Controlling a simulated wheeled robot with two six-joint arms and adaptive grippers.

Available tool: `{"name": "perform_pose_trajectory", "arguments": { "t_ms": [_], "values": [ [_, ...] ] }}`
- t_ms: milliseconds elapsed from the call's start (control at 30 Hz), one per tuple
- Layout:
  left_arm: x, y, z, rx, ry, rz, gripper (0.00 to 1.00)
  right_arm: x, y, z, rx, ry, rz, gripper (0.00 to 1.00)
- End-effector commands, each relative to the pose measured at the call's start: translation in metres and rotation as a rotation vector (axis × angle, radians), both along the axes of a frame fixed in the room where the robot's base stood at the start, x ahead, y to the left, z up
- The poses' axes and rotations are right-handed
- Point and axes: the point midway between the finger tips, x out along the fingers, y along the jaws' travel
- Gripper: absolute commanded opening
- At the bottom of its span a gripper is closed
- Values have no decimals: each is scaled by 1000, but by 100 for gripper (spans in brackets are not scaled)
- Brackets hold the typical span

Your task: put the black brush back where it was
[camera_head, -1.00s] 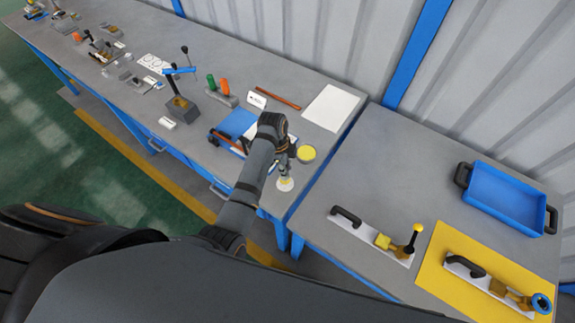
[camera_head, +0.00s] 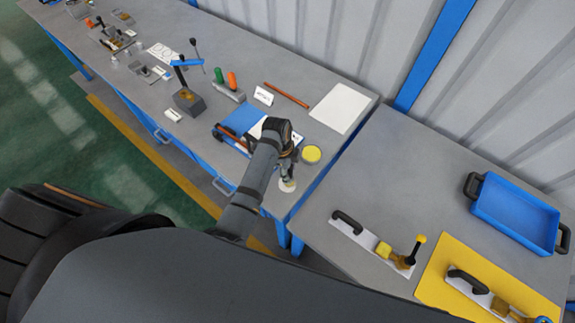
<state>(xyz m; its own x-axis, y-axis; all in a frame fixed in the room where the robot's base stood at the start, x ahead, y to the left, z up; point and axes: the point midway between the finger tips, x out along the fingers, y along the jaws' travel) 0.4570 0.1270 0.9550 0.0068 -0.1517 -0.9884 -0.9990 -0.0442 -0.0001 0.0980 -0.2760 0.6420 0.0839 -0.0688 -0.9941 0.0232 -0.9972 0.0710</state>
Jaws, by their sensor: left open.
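I cannot pick out a black brush for certain; a dark upright handle with a blue bar (camera_head: 187,63) stands at a grey block (camera_head: 190,104) on the long bench. My left arm reaches over the near right end of that bench. My left gripper (camera_head: 288,174) points down there, open, just above a small pale round thing (camera_head: 287,186). The gripper partly hides this thing, and I cannot tell whether they touch. My right gripper is out of view.
A blue tray (camera_head: 240,120) lies behind my left arm, partly hidden. Green and orange handles (camera_head: 232,82), a red-brown rod (camera_head: 287,95) and a white sheet (camera_head: 340,107) lie farther back. The right table holds a blue tray (camera_head: 515,213), a yellow mat (camera_head: 435,288) and black-handled tools.

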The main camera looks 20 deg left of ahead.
Motion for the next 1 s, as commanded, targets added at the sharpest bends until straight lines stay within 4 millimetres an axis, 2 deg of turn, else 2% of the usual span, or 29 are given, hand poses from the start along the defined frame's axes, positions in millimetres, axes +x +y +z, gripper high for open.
{"name": "perform_pose_trajectory", "arguments": {
  "t_ms": [100, 167, 367, 467, 600, 1000],
  "values": [
    [1, 4, 21, -1, -6, 1, 45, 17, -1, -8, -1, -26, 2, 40],
    [1, 6, 36, -1, -7, 1, 45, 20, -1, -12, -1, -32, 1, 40],
    [0, 13, 82, 0, -5, 1, 45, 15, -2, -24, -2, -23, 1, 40],
    [-1, 15, 103, 0, -2, 0, 45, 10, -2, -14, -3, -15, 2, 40],
    [-1, 17, 110, 0, 0, 0, 45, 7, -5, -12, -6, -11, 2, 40],
    [-1, 17, 110, 0, 0, 0, 45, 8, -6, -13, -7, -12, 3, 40]
  ]
}}
